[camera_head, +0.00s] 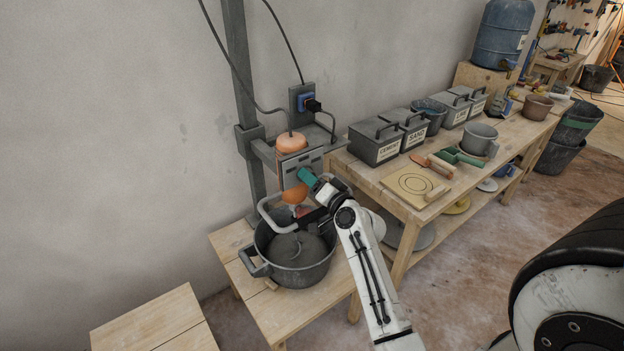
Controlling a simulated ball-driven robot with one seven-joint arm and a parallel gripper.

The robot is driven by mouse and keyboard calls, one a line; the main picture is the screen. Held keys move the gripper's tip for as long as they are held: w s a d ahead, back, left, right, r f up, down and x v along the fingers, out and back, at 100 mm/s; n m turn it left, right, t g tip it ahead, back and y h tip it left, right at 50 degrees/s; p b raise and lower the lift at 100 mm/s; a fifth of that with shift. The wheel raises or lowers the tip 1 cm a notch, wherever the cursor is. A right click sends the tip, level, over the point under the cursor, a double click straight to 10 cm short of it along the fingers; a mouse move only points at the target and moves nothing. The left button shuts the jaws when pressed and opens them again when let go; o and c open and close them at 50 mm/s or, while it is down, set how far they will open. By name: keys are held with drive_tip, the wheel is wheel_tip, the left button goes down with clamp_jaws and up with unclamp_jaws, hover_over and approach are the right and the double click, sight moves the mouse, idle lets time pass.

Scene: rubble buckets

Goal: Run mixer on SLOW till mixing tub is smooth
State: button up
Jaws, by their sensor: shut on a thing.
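The mixer (291,146), with an orange body and a grey front plate, is fixed to an upright post. The grey mixing tub (301,273) stands below it on a low wooden bench. Grey material shows inside the tub, but its smoothness is too small to tell. My gripper (311,184) is at the front of the mixer, beside its lower orange part and above the tub's rim. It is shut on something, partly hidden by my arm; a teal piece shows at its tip. The mixer's speed setting cannot be read.
A workbench (400,205) on the right holds lidded cement and sand boxes (376,142), a grey bucket (479,139), hand tools and a round-marked board (415,187). A power socket (305,103) and cables are above the mixer. Another low wooden table (150,325) stands at front left.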

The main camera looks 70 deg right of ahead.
drive_tip(key=shift+w+r+m, duration=0.1)
drive_tip(key=shift+r+m, duration=0.05)
drive_tip(key=shift+m, duration=0.35)
drive_tip(key=o, duration=1.1)
drive_tip(key=shift+d, duration=0.1)
drive_tip(key=shift+c, duration=0.2)
drive_tip(key=b+v, duration=0.2)
drive_tip(key=v, duration=0.8)
drive_tip(key=shift+s, duration=0.35)
